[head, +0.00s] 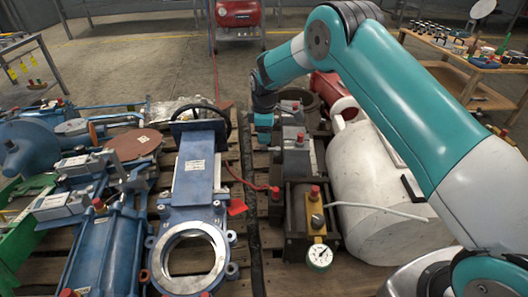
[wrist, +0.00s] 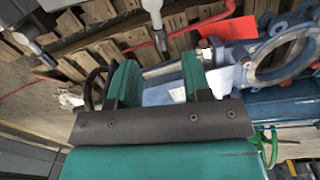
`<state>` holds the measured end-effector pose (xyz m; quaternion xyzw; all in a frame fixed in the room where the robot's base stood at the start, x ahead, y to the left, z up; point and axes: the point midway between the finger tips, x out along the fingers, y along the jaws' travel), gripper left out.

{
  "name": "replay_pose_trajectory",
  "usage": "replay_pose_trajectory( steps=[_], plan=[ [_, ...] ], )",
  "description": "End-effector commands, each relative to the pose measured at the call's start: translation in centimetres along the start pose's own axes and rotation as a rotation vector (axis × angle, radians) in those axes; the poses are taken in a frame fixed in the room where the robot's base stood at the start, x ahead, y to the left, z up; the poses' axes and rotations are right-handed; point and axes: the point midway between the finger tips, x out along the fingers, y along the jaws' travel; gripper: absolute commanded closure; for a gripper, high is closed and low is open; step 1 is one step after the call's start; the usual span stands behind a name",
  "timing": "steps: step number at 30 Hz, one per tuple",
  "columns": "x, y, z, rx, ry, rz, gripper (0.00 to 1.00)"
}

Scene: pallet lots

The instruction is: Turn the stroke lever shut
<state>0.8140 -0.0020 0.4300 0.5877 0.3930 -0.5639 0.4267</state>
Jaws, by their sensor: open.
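I cannot tell for certain which part is the stroke lever. A thin red bar or line (head: 245,181) runs beside the blue gate valve (head: 196,180) to a red knob, near a red tag (head: 237,206). A red line (wrist: 180,30) also crosses the top of the wrist view, and the tag (wrist: 232,80) shows there by the valve. My gripper (head: 263,137) hangs near the black handwheel (head: 222,112), to its right in the head view. In the wrist view its two teal fingers (wrist: 160,77) are apart, with nothing seen gripped between them.
Dark metal blocks (head: 297,195) with a gauge (head: 319,256) and a white tank (head: 375,185) stand to the right. Blue machinery (head: 100,245) fills the left pallet. A dark gap runs between the pallets. Open floor (head: 140,60) lies beyond.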

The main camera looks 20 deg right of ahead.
Motion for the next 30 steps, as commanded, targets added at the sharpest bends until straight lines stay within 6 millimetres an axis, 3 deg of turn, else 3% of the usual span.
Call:
replay_pose_trajectory(
  steps=[1, 3, 9, 20, 21, 27, 30],
  plan=[
    [1.6, 0.0, 0.0, 0.000, 0.000, -0.001, 0.56],
    [2.8, 0.0, 0.0, 0.000, 0.000, -0.001, 0.56],
    [5.0, 0.0, 0.0, 0.000, 0.000, 0.000, 0.56],
    [5.4, 0.0, 0.0, 0.001, 0.000, 0.000, 0.56],
    [5.3, 0.0, 0.0, 0.001, 0.000, 0.000, 0.58],
    [5.3, 0.0, 0.0, 0.001, 0.000, 0.000, 1.00],
    [5.3, 0.0, -0.2, 0.000, 0.000, 0.001, 1.00]
  ],
)
